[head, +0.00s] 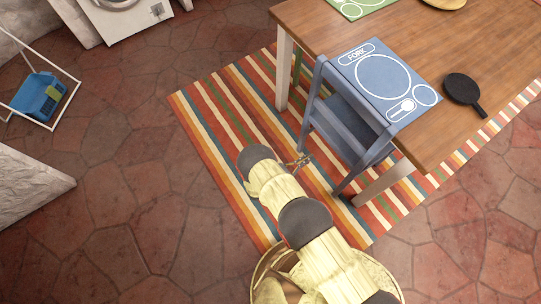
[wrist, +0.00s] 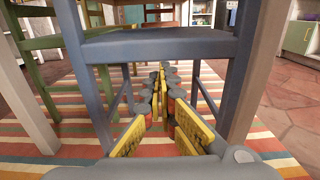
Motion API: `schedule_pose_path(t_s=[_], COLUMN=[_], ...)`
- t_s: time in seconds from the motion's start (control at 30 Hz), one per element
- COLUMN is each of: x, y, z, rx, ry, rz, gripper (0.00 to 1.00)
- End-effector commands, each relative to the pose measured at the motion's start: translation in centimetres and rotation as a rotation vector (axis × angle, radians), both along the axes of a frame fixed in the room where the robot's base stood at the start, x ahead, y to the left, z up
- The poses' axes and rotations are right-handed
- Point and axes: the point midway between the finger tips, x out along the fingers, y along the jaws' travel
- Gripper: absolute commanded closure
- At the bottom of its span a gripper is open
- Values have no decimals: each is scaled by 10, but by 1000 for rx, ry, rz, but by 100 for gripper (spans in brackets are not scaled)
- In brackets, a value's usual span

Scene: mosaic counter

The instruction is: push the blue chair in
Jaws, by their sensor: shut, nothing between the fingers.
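The blue chair (head: 350,125) stands upright at the near side of the wooden table (head: 455,45), its back close to the table edge. In the wrist view the blue chair (wrist: 160,43) fills the upper middle, with its seat edge across the picture and legs on both sides. My gripper (head: 302,160) is low beside the chair's left side in the head view, partly hidden by my arm. In the wrist view my gripper (wrist: 165,70) is shut and empty, pointing under the seat between the legs. I cannot tell whether it touches the chair.
A striped rug (head: 215,110) lies under the chair and table. A green chair (wrist: 35,60) is at the left in the wrist view.

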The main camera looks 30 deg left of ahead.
Motion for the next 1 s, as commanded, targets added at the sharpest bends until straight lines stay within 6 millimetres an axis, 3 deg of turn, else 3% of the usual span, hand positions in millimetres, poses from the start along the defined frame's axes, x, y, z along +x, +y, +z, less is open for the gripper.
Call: schedule_pose_path(t_s=[0.47,0.57,0.77,1.0], x=[-4,-13,-47,-78], y=[-2,-20,-79,-112], z=[-7,-18,-32,9], rx=[9,15,-2,87], ry=[22,63,150,217], rz=[-11,-68,-225,-470], gripper=[100,100,100,100])
